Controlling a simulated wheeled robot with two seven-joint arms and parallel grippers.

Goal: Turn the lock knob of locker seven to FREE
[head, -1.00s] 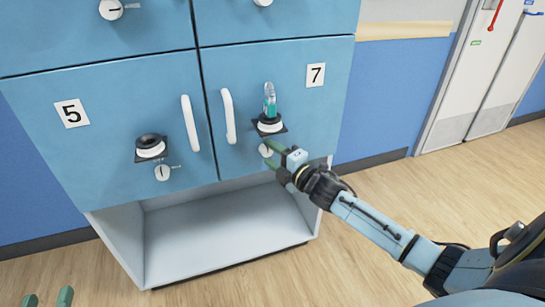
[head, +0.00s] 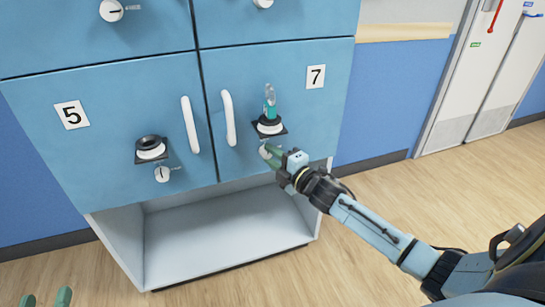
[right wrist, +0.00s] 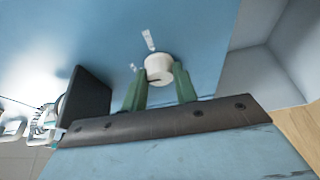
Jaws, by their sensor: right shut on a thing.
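Locker seven is the blue door with the "7" label (head: 316,76). Its white lock knob (head: 265,151) sits low on the door, partly hidden by my right gripper (head: 269,155). In the right wrist view the round white knob (right wrist: 158,66) shows between the two green fingers of my right gripper (right wrist: 160,83), which are shut on it.
Above the knob, a black-and-white holder (head: 269,125) carries a clear teal bottle (head: 270,100). A white vertical handle (head: 228,118) is on the door's left side. Locker five (head: 72,115) has its own holder and knob. An open white compartment (head: 225,235) lies below.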

